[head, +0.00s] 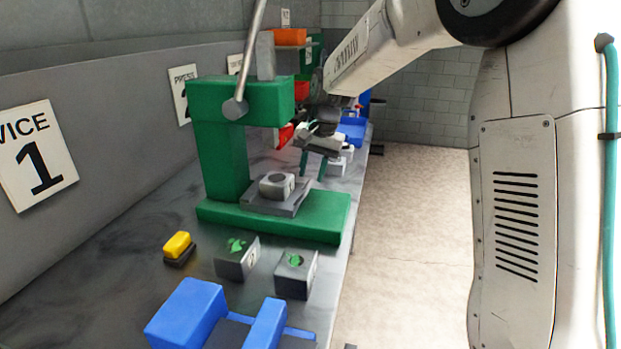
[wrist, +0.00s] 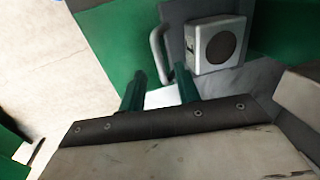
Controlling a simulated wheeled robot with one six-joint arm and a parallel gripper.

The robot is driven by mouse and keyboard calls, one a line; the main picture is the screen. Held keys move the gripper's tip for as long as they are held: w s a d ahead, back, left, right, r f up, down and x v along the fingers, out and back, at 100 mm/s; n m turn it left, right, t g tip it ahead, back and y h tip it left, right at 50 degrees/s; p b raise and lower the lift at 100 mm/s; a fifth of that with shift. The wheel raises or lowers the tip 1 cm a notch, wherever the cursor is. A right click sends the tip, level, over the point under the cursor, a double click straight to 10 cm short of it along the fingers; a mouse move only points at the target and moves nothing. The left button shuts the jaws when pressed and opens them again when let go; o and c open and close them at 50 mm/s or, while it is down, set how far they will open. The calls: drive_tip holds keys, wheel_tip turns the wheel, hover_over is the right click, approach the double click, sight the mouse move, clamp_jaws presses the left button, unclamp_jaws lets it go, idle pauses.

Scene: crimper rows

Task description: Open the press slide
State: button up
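In the wrist view a grey slide plate (wrist: 176,40) sits in a green press (wrist: 110,40), with a thin grey handle (wrist: 155,42) on its near edge. A pale block (wrist: 215,45) with a dark round hole rests at the plate. My gripper (wrist: 160,78) is open, its two green fingers apart, with the handle's lower end between or just beyond their tips; contact cannot be told. In the head view my gripper (head: 313,165) hangs beyond a green press (head: 222,140) with a grey plate (head: 262,203) and block (head: 278,186). Whether both views show the same press is unclear.
Two grey blocks (head: 237,258) (head: 296,274) with green marks, a yellow-topped button (head: 177,246) and a blue vice (head: 187,312) stand on the near bench. A blue bin (head: 352,131) is farther back. Clear floor (head: 410,230) lies right of the bench.

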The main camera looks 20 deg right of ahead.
drive_tip(key=shift+w+a+f, duration=0.1)
drive_tip(key=shift+a+f, duration=0.1)
drive_tip(key=shift+f, duration=1.05)
clamp_jaws()
drive_tip(key=s+d, duration=0.9)
drive_tip(key=d, duration=0.4)
drive_tip(key=shift+d, duration=0.25)
unclamp_jaws()
